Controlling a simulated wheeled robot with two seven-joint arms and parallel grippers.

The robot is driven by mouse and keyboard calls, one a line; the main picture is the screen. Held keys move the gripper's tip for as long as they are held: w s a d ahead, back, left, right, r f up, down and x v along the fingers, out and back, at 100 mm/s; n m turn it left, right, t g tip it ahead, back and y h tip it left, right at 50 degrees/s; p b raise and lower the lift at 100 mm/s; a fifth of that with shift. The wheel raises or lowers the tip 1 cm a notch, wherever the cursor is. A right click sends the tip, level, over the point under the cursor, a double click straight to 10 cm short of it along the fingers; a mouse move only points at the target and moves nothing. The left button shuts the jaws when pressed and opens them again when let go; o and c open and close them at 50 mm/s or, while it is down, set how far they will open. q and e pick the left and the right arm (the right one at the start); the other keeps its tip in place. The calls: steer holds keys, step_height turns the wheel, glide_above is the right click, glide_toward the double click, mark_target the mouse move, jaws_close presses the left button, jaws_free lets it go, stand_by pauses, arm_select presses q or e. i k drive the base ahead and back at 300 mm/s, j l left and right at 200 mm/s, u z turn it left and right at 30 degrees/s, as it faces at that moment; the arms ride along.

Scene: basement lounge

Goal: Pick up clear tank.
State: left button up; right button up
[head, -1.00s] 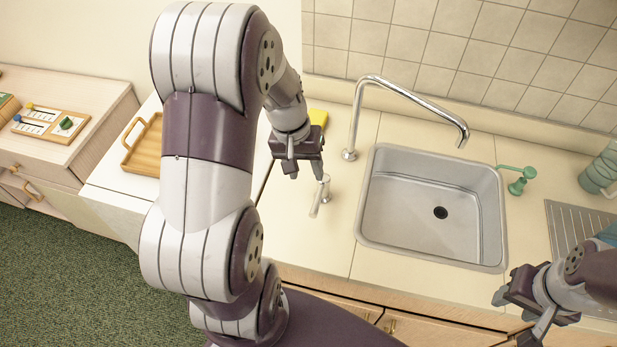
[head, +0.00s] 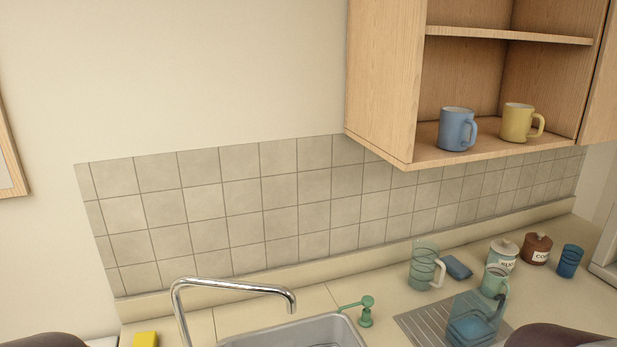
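A clear, blue-tinted tank (head: 474,322) stands on the ribbed drainboard right of the sink, near the bottom of the head view. Its lower part looks bluer than its upper part. A part of my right arm at the bottom edge lies close to it in the picture. Neither of my grippers is in view; only dark rounded parts of my arms show at the bottom left and bottom right.
A green ribbed pitcher (head: 424,268), blue sponge (head: 457,267), pale green mug (head: 494,281), two canisters and a blue cup (head: 569,261) stand behind the tank. Left are a green soap dispenser (head: 366,312), sink (head: 345,328) and tall faucet (head: 235,285). An open cupboard (head: 378,90) hangs above.

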mark_target(476, 315)
steer(key=l+z, duration=0.3)
steer(key=z, duration=0.15)
steer(key=l+z, duration=0.45)
steer(key=u, duration=0.45)
